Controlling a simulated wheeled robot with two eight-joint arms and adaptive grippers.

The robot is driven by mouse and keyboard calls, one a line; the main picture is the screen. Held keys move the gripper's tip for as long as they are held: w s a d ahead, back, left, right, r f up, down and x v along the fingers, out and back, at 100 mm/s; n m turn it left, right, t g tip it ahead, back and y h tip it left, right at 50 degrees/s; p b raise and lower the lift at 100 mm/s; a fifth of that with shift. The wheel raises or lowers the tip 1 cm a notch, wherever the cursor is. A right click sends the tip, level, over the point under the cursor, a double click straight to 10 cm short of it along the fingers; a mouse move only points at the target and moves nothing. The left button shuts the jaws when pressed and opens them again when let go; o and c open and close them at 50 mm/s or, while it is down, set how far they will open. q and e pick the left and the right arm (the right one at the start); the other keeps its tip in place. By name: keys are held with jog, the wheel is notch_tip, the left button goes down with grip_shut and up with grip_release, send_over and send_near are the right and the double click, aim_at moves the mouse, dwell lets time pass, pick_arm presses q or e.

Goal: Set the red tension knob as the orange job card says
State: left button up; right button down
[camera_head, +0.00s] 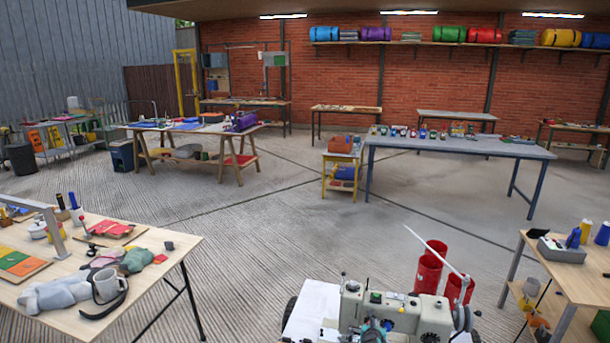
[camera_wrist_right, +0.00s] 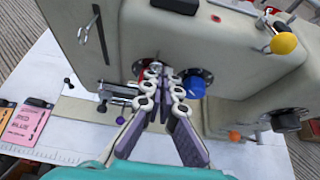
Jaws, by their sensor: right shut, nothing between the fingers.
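A pale sewing machine (camera_head: 395,312) stands at the bottom centre of the head view. In the right wrist view, the red tension knob (camera_wrist_right: 140,68) shows only in part, behind my fingertips on a dark round dial. My right gripper (camera_wrist_right: 160,70) is shut and empty, its tips at that dial; I cannot tell whether they touch the knob. It also shows as teal and pale parts in the head view (camera_head: 374,330). The orange job card (camera_wrist_right: 5,112) is cut off at the left edge, its text unreadable. My left gripper is out of view.
A blue knob (camera_wrist_right: 196,87) sits close right of my fingers, with a yellow knob (camera_wrist_right: 284,43) above right and an orange knob (camera_wrist_right: 235,136) below right. A pink card (camera_wrist_right: 28,122) lies left. Red cylinders (camera_head: 430,268) stand behind the machine.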

jog(key=shift+a+f, duration=0.25)
jog(key=shift+a, duration=0.25)
jog(key=shift+w+a, duration=0.1)
jog(key=shift+a, duration=0.4)
jog(key=shift+w, duration=0.1)
jog(key=shift+s+a+r, duration=0.15)
jog(key=shift+s+a, duration=0.1)
jog(key=shift+s, duration=0.65)
jog(key=shift+s+a+r, duration=0.1)
jog(key=shift+s+a, duration=0.2)
jog(key=shift+s, duration=0.65)
jog(key=shift+s+a+r, duration=0.15)
jog(key=shift+s+a, duration=0.1)
jog(key=shift+s, duration=0.65)
